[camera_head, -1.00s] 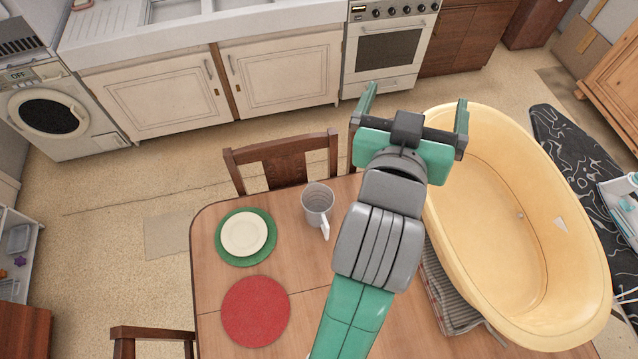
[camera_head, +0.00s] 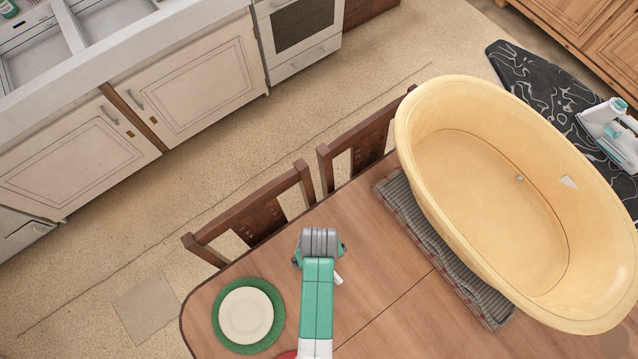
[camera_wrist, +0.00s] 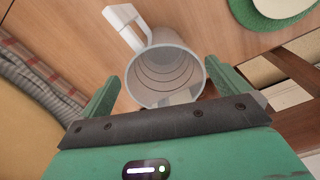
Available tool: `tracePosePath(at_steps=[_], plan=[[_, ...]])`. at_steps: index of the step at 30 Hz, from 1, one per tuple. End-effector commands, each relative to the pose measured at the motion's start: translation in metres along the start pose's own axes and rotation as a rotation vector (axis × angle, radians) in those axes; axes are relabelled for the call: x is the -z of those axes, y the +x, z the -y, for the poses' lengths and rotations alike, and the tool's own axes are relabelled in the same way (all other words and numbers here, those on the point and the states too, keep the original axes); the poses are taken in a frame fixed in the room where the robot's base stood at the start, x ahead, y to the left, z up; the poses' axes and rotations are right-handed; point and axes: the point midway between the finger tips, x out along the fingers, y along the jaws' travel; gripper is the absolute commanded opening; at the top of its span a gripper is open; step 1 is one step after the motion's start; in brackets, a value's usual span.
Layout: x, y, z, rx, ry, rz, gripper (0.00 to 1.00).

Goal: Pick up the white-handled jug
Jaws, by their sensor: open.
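The jug (camera_wrist: 160,78) is a grey, round, open-topped vessel with a white handle (camera_wrist: 125,24). In the wrist view it stands on the wooden table, mouth towards the camera, handle pointing up and left. My gripper (camera_wrist: 161,73) is open, with a green finger on each side of the jug's mouth. The right finger looks close to the rim and a small gap shows at the left; contact cannot be told. In the head view my wrist hides the jug's body, and only the white handle (camera_head: 338,279) shows. My gripper's fingers are mostly hidden there.
A cream plate (camera_head: 246,316) on a green mat (camera_head: 221,330) lies left of my arm. A large yellow tub (camera_head: 490,205) stands on a striped cloth (camera_head: 428,240) at right. Chairs (camera_head: 255,220) line the far table edge. Bare table (camera_head: 385,255) lies between arm and cloth.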

Motion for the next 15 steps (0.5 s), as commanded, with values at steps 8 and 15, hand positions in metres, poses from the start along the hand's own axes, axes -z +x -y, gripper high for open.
tracePosePath(at_steps=[8, 15], plan=[[0.004, 0.034, 0.002, 0.0, 0.0, 0.0, 1.0], [0.004, 0.053, 0.002, -0.001, 0.0, -0.004, 1.0]])
